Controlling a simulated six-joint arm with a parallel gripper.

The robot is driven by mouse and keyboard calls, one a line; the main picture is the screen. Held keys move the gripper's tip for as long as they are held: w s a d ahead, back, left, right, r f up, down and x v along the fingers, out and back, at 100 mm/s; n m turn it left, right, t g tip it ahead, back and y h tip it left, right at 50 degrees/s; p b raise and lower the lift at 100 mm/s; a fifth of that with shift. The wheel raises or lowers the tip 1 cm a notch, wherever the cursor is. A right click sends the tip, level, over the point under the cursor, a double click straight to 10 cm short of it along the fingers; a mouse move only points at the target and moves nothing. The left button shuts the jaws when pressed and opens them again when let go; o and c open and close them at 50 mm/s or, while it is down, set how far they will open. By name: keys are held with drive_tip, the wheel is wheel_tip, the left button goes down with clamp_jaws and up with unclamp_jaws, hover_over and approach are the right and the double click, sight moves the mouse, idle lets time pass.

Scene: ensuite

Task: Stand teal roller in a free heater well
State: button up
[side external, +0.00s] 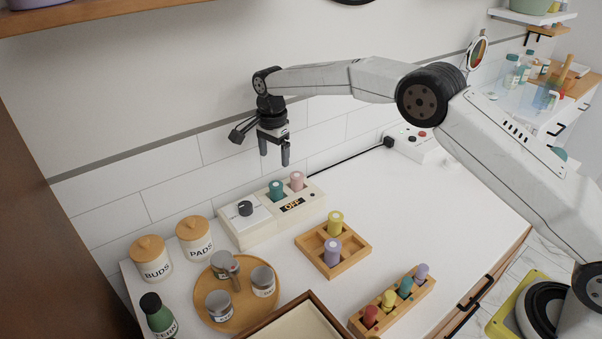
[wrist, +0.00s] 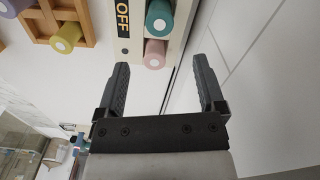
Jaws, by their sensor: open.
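My gripper (side external: 274,158) is open and empty, above and behind the heater, its fingers pointing down; it also shows in the wrist view (wrist: 160,72). The cream heater (side external: 262,233) has a dial and a display reading OFF. A teal roller (side external: 276,190) and a pink roller (side external: 297,181) stand upright in it, side by side. Both show in the wrist view, the teal (wrist: 158,20) and the pink (wrist: 155,52), the pink nearer the fingers. Another teal roller (side external: 405,287) stands in the wooden rack (side external: 416,295). I see no empty heater well.
The rack also holds red, yellow and lavender rollers. A square wooden tray (side external: 305,241) holds a yellow roller (side external: 335,223) and a lavender roller (side external: 332,251). Jars (side external: 195,239), a round tray with cups (side external: 241,316) and a green bottle (side external: 157,315) stand left.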

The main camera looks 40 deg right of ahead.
drive_tip(key=shift+r, duration=0.9)
drive_tip(key=s+d+n+t, duration=0.1)
drive_tip(key=s+d+n, duration=0.2)
drive_tip(key=s, duration=0.8)
drive_tip(key=s+d+f+n, duration=0.1)
drive_tip(key=s+d+n, duration=0.3)
drive_tip(key=s+n, duration=0.3)
drive_tip(key=s+d+f+n+t, duration=0.1)
drive_tip(key=s+d+n, duration=0.2)
drive_tip(key=s, duration=1.2)
drive_tip(key=shift+s+d+n+t, duration=0.3)
drive_tip(key=shift+s+d+n, duration=0.1)
drive_tip(key=shift+n, duration=0.6)
drive_tip(key=shift+w+r, duration=0.1)
drive_tip(key=shift+w, duration=0.1)
